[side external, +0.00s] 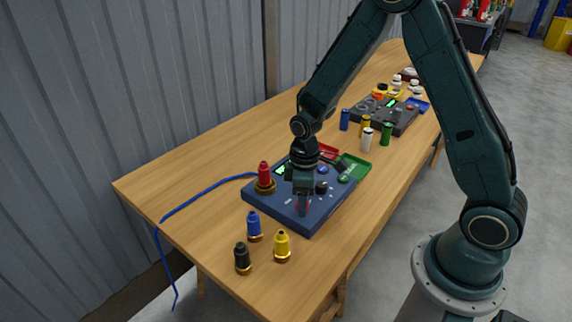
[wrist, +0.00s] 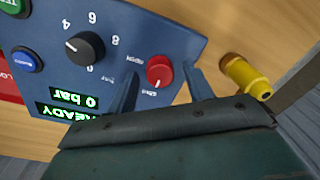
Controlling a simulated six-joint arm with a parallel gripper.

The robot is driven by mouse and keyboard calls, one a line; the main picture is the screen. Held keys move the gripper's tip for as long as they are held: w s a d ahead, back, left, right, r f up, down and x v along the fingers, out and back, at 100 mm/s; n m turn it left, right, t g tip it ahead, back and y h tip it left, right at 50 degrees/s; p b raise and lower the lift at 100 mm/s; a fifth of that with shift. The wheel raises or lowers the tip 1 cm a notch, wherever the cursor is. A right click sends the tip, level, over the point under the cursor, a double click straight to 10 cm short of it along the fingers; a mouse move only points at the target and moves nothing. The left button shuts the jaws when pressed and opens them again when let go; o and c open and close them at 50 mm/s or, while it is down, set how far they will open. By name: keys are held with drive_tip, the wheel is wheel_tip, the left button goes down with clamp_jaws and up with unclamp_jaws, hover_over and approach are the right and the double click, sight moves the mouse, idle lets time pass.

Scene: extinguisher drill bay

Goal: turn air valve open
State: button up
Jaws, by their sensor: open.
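The blue control box (side external: 268,208) sits on the wooden table. In the wrist view its panel (wrist: 185,30) carries a red knob (wrist: 159,70) with small labels beside it, too blurred to read surely; it appears to be the air valve. My gripper (wrist: 160,82) is open, pointing down at the panel, with a finger on either side of the red knob. I cannot tell whether the fingers touch it. In the side view my gripper (side external: 303,203) is low over the near part of the box and mostly hides the knob.
A black dial (wrist: 85,47) and a display (wrist: 75,103) reading READY and 0 bar are on the panel. A red fitting (side external: 264,176) stands at the box's left. Yellow (side external: 282,244), blue (side external: 253,226) and black (side external: 242,257) fittings stand in front. A blue hose (side external: 205,192) runs left.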

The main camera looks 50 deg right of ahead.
drive_tip(key=shift+c, duration=0.2)
drive_tip(key=c, duration=0.9)
drive_tip(key=shift+m, duration=0.4)
drive_tip(key=m, duration=0.8)
drive_tip(key=shift+m+t, duration=0.3)
drive_tip(key=m, duration=0.4)
drive_tip(key=shift+m, duration=0.3)
drive_tip(key=m, duration=0.4)
drive_tip(key=shift+s, duration=0.1)
